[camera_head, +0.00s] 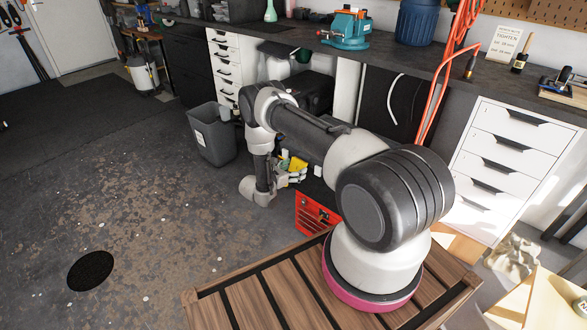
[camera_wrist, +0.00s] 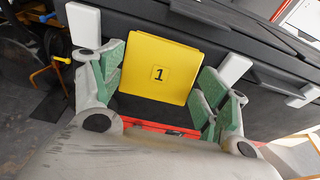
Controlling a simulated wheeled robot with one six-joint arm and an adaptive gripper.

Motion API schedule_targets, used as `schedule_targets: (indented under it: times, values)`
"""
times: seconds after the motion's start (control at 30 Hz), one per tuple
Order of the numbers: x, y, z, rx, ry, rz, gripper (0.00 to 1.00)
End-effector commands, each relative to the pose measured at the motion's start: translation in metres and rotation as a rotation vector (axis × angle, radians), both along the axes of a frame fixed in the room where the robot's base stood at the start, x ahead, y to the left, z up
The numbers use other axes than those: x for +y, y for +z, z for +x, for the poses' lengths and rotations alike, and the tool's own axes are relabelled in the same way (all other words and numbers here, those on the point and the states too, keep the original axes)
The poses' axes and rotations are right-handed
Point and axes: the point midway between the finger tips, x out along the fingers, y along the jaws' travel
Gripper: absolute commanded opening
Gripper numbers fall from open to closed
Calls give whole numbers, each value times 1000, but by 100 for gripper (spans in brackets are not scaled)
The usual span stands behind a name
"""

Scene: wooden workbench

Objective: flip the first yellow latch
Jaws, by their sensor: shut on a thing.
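The yellow latch (camera_wrist: 150,62), a flat plate marked "1", fills the middle of the wrist view. My gripper (camera_wrist: 162,78) has its green-padded fingers on the left and right sides of the plate and is shut on it. In the head view the latch (camera_head: 297,164) shows as a small yellow patch by my gripper (camera_head: 290,177). A red case (camera_head: 314,214) is partly hidden behind my arm, and a strip of red (camera_wrist: 160,128) shows below the latch in the wrist view. Whether the latch is raised or flat cannot be told.
A grey bin (camera_head: 213,138) stands left of my arm. The workbench (camera_head: 390,58) runs behind, with white drawers (camera_head: 505,170) at the right and an orange cable (camera_head: 440,85) hanging over its edge. The floor at the left is open.

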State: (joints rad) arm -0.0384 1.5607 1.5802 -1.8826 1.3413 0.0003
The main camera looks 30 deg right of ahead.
Motion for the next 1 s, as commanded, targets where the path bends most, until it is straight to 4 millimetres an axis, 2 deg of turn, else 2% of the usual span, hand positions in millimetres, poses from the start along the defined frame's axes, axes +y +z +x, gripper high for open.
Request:
schedule_targets:
  times: [0.2,0.5,1.0]
  values:
    - [-4,-11,1,-63,0,-174,51]
    - [-10,-17,2,-125,-1,-346,51]
    - [-12,-18,5,-156,0,-429,51]
